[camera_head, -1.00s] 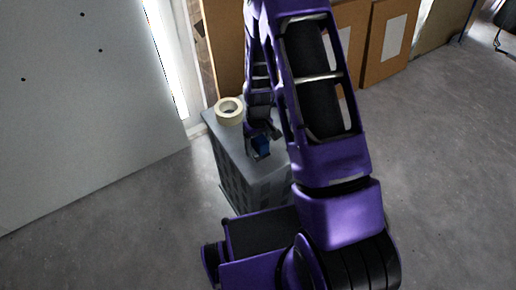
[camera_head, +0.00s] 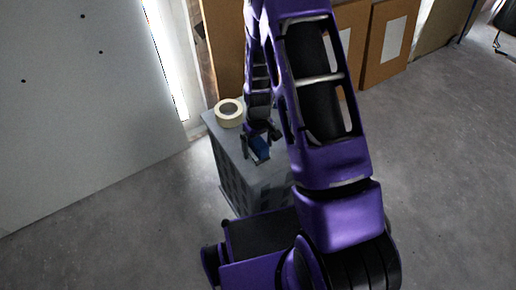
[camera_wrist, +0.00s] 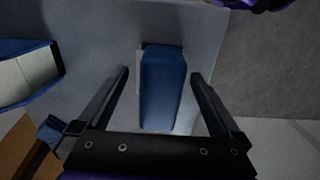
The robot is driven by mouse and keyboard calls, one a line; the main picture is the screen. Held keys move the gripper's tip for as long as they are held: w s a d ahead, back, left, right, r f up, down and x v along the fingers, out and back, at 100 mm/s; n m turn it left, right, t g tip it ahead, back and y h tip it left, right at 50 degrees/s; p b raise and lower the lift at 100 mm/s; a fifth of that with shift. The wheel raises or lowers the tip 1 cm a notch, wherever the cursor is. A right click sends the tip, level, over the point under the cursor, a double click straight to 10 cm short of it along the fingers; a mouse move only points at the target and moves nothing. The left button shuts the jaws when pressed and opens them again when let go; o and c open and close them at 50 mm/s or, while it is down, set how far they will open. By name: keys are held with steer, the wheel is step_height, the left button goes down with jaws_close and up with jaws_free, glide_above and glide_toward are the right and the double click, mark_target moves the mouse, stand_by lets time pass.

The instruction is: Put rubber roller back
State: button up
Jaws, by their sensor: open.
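The blue rubber roller (camera_head: 260,148) lies on top of the grey box, near its front right part. In the wrist view its long blue body (camera_wrist: 162,88) lies between my two fingers, with a visible gap on each side. In the head view my gripper (camera_head: 258,144) is small and partly hidden by my arm.
A cream tape roll (camera_head: 229,113) lies on the grey box (camera_head: 238,178), left of the roller. A large grey panel (camera_head: 80,90) stands at left. Brown boards (camera_head: 388,45) lean behind. In the wrist view a blue and pale curved thing (camera_wrist: 25,80) is cut off at left.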

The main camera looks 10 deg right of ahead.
step_height(320, 180, up, 10)
steer(key=shift+r+p, duration=0.2)
steer(key=shift+p, duration=0.55)
